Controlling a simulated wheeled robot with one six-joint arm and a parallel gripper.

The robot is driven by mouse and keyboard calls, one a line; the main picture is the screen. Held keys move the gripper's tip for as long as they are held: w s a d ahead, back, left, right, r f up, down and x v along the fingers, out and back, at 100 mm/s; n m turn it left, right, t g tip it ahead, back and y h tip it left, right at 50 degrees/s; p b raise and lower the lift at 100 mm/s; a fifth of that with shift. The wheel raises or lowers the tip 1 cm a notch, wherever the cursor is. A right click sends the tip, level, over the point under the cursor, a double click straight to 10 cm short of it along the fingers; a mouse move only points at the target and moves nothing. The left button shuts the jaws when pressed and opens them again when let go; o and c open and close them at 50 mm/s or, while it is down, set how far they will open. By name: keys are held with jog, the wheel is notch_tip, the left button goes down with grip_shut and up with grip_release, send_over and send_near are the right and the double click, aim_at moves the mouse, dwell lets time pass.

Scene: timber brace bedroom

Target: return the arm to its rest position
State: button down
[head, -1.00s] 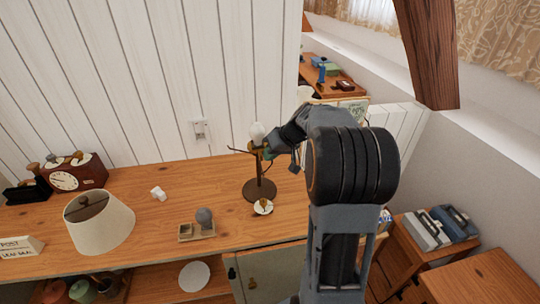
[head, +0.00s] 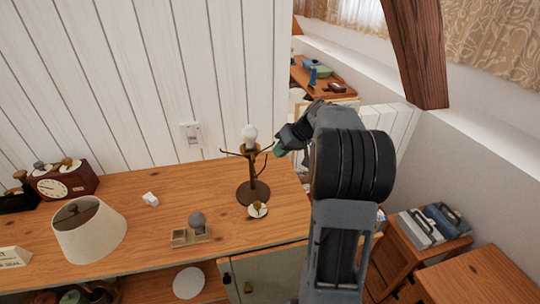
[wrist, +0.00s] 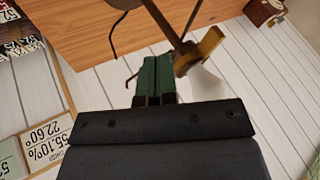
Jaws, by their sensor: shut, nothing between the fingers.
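My gripper (head: 281,149) is at the end of my dark grey arm, just right of the lamp stand, above the wooden counter. In the wrist view its green fingers (wrist: 155,77) are together with nothing between them. The lamp stand (head: 252,176) is dark brown, upright, with thin arms and a white bulb (head: 249,132) on top. In the head view my gripper is close to the stand's right arm; I cannot tell the exact gap.
A timber brace (head: 415,50) slants at the right. Open air lies above the counter.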

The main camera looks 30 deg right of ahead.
jog(key=a+v, duration=0.1)
jog(key=v, duration=0.7)
jog(key=shift+s+r, duration=0.45)
